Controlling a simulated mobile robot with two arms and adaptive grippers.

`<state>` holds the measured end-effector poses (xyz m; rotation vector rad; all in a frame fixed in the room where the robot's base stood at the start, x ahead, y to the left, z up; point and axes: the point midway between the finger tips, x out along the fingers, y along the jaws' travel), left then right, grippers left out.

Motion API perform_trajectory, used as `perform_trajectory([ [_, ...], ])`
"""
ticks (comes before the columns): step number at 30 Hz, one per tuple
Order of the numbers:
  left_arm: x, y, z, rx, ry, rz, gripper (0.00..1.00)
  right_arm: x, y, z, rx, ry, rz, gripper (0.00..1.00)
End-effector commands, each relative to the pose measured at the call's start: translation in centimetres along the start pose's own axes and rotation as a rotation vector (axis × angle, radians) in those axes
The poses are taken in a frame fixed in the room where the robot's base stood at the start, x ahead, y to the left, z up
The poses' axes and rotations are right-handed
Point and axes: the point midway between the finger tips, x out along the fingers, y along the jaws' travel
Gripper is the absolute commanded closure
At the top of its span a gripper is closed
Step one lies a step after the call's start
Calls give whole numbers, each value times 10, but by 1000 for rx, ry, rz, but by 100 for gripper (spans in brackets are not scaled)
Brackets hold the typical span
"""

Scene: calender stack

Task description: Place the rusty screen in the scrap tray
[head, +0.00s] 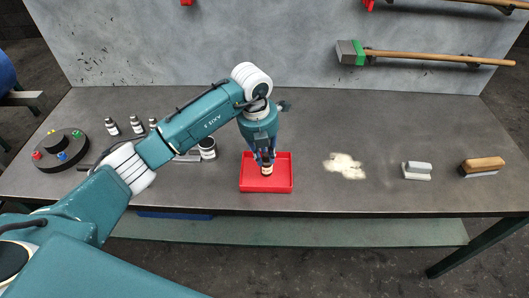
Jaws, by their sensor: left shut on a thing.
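A shallow red tray (282,186) lies on the grey bench, near the middle. My left gripper (266,162) points down over the tray and is shut on a small round piece (266,170) with dark, brownish and pale bands. I take this piece for the rusty screen, but it is too small and too covered by the fingers to be sure. It is over or inside the tray; I cannot tell whether it touches the floor of the tray. My right gripper is not in view.
A jar (207,148) is beside my arm. A pale powder patch (345,166), a white block (417,171) and a wooden brush (482,166) lie at the right.

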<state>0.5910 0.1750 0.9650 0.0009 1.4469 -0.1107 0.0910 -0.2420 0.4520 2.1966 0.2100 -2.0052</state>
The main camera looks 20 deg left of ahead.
Motion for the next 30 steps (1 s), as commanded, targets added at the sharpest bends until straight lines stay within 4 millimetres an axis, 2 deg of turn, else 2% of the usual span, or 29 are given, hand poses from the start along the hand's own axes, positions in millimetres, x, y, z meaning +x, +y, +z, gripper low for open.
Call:
perform_trajectory([
  [6,4,0,0,0,-1,1,100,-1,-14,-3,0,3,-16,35],
  [12,8,1,-1,0,-1,1,100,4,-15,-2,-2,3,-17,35],
  [13,6,1,0,0,-1,0,74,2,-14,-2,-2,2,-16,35],
  [15,6,1,-1,0,0,0,61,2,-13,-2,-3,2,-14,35],
  [24,4,0,0,0,0,0,61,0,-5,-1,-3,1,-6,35],
  [26,1,0,0,0,-1,0,61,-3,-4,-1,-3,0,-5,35],
  [30,-15,1,1,2,-7,1,61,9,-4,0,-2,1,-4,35],
])
